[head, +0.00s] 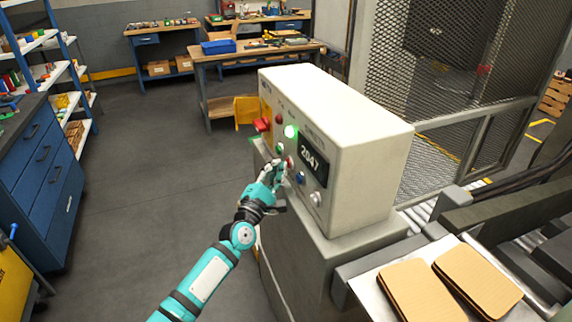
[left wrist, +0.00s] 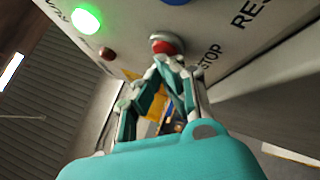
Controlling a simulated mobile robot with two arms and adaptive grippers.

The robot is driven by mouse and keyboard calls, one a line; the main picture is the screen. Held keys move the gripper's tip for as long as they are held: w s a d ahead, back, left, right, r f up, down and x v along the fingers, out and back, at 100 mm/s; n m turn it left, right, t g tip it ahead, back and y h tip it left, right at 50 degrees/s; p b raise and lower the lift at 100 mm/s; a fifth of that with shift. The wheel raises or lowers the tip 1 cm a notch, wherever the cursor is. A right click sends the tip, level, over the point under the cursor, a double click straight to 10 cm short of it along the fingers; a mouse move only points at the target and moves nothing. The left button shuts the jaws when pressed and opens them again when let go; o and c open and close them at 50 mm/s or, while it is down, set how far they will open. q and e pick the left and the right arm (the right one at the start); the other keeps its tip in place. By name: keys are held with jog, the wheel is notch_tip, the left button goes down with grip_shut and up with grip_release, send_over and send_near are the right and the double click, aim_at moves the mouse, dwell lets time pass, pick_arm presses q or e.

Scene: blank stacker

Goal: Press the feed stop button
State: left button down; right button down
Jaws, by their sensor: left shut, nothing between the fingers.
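The control box (head: 365,130) is pale and stands on a grey cabinet, its button panel facing left. The red stop button (left wrist: 165,45) sits in a pale ring beside the word STOP in the left wrist view. In the head view this button (head: 290,161) is partly behind my fingers. My left gripper (head: 279,168) is shut and empty, its fingertips right at the panel. In the left wrist view its fingertips (left wrist: 165,66) are at the lower edge of the red button; I cannot tell whether they touch it.
A lit green lamp (head: 290,131), a blue button (head: 300,177), a display reading 2047 (head: 311,163) and a large red button (head: 262,124) share the panel. Brown blanks (head: 420,292) lie at the lower right. The floor left of the cabinet is clear.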

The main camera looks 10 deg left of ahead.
pick_arm(q)
jog(key=shift+w+d, duration=0.15)
jog(key=shift+d, duration=0.05)
dwell(0.3)
jog(key=shift+a, duration=0.1)
jog(key=shift+s+a, duration=0.6)
jog(key=shift+a, duration=0.1)
jog(key=s+a, duration=0.1)
jog(key=a, duration=0.1)
jog(key=s+a, duration=0.1)
jog(key=a, duration=0.1)
jog(key=shift+s, duration=0.4)
dwell(0.4)
